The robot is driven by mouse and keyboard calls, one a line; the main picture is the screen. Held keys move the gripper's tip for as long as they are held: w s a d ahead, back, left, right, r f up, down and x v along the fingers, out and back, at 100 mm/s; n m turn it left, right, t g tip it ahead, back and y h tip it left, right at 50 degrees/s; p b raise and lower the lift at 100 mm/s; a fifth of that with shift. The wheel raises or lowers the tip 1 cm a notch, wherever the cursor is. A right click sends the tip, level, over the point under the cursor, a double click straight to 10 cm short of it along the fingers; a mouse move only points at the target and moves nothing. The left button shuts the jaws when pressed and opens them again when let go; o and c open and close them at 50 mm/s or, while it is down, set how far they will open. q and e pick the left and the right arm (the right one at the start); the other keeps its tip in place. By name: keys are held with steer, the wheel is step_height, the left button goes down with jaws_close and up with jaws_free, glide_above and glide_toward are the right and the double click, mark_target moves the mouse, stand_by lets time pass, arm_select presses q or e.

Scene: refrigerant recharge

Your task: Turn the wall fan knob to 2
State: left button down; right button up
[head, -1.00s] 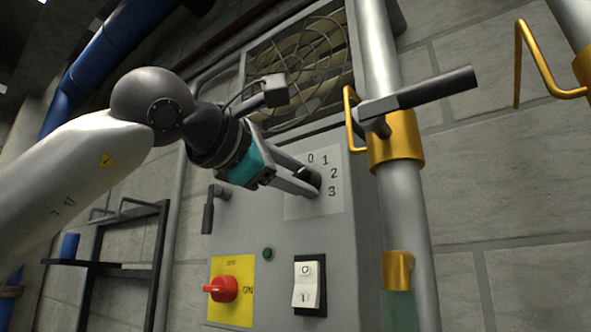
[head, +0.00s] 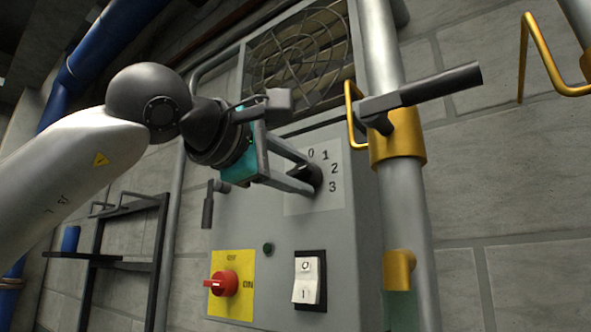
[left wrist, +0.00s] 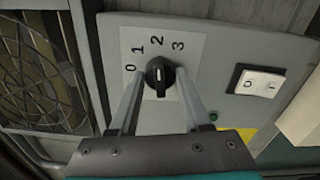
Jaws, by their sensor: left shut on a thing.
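The black wall fan knob (head: 316,173) sits on a pale plate (head: 325,198) marked 0, 1, 2 and 3, on the grey wall box. My left gripper (head: 311,180) is shut on the knob, with a finger on either side. In the left wrist view, the knob (left wrist: 160,74) shows beyond the fingers. Its raised bar runs roughly up and down there. I cannot tell which end is the pointer. My right gripper is not in view.
The fan grille (head: 300,62) is above the plate. A red rotary switch (head: 223,283) and a white rocker switch (head: 306,280) are lower on the box. A grey pipe (head: 409,190) with a dark-handled lever (head: 430,88) stands close on the right.

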arm_select(q)
steer(key=shift+c, duration=1.8)
jaws_free()
steer(key=shift+s, duration=0.1)
steer(key=shift+s+a, duration=0.25)
steer(key=shift+s, duration=0.05)
steer(key=b+v, duration=0.4)
steer(key=v, duration=1)
steer(key=shift+s+a, duration=0.15)
